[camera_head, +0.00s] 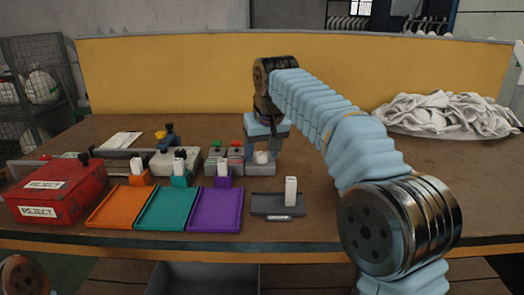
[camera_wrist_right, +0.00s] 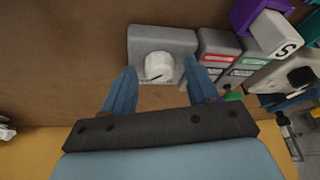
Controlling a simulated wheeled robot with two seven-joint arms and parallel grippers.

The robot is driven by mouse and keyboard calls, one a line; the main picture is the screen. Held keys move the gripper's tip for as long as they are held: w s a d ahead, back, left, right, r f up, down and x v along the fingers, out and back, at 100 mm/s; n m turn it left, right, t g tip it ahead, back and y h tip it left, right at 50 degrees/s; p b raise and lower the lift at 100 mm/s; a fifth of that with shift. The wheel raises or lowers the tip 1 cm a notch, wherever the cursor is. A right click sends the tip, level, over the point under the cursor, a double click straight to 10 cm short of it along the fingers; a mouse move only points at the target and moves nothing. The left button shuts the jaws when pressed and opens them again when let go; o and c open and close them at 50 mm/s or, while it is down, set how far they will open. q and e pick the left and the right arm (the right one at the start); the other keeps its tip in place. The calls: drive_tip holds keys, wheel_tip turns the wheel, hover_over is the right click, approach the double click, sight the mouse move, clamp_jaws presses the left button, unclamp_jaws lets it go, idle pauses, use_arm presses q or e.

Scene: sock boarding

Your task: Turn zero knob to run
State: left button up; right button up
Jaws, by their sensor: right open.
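The zero knob (camera_wrist_right: 158,66) is a white round dial with a dark pointer line, set on a small grey box (camera_wrist_right: 182,38). In the head view, the knob (camera_head: 262,157) shows as a white round shape under my right gripper. My right gripper (camera_wrist_right: 160,72) is open, pointing down at the box. In the right wrist view its two blue fingers lie on either side of the knob, with visible gaps. I cannot tell whether the fingers touch the box. Any run marking on the box is not readable. My left gripper is not in view.
Red and green-labelled grey boxes (camera_wrist_right: 221,62) stand close beside the knob box. Orange (camera_head: 119,207), teal (camera_head: 167,208) and purple (camera_head: 216,210) trays lie in front. A red reject bin (camera_head: 58,190) is at left, a white cloth pile (camera_head: 445,114) at right.

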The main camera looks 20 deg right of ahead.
drive_tip(key=c, duration=1)
drive_tip(key=shift+c, duration=0.2)
